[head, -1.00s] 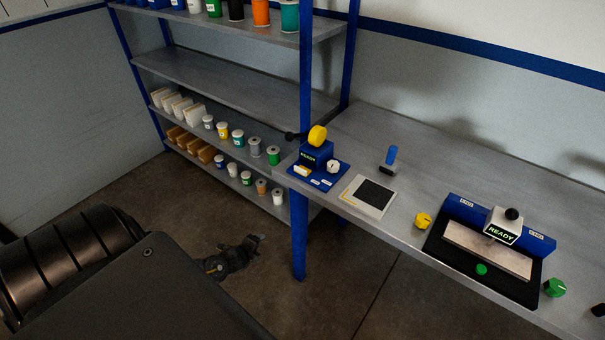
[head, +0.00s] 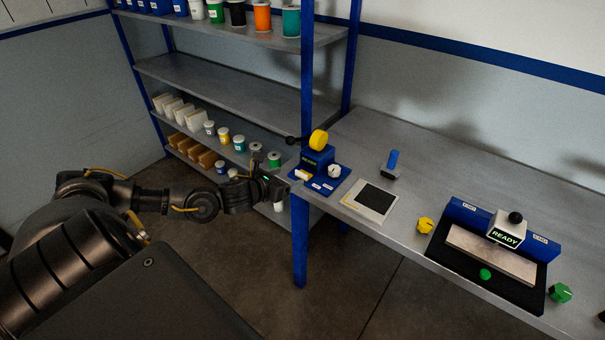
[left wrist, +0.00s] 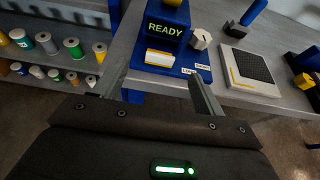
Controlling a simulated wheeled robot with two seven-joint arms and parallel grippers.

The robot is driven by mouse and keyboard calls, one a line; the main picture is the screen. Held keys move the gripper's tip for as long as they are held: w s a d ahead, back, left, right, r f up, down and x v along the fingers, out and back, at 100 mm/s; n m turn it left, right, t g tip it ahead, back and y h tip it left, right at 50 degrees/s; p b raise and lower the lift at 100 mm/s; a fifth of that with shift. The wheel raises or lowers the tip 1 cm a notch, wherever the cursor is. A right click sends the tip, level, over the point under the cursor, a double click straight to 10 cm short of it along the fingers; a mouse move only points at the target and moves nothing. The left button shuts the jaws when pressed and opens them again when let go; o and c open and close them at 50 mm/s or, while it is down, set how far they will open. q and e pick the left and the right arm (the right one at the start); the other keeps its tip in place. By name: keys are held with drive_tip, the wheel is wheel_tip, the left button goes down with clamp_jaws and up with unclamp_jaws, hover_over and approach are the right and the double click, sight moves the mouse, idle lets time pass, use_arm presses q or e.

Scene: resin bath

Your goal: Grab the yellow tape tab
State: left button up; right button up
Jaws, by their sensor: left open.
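A blue tape dispenser (head: 318,160) with a READY display stands at the left end of the bench, with a yellow roll (head: 318,140) on top. A small white and yellow tab (head: 302,174) sits at its front left; in the left wrist view the tab (left wrist: 160,58) lies below the READY display (left wrist: 166,30). My left gripper (head: 284,183) is at the bench's left edge, just left of the dispenser. In the left wrist view its two fingers (left wrist: 160,88) are apart and empty, pointing towards the dispenser, with the tab ahead between them. My right gripper is out of view.
A white-framed dark pad (head: 371,198) lies right of the dispenser, with a blue-handled tool (head: 392,160) behind it. A yellow knob (head: 425,225) and a black-based press (head: 490,262) are further right. A blue-posted shelf (head: 215,70) with pots stands behind my left arm.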

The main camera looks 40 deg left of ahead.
sight(301, 173)
use_arm(q)
drive_tip(key=p+x, duration=0.2)
drive_tip(key=x, duration=0.4)
drive_tip(key=shift+d+f, duration=0.1)
drive_tip(key=shift+w+f, duration=0.3)
drive_tip(key=shift+w, duration=0.05)
drive_tip(key=c, duration=1.1)
drive_tip(key=shift+o, duration=0.2)
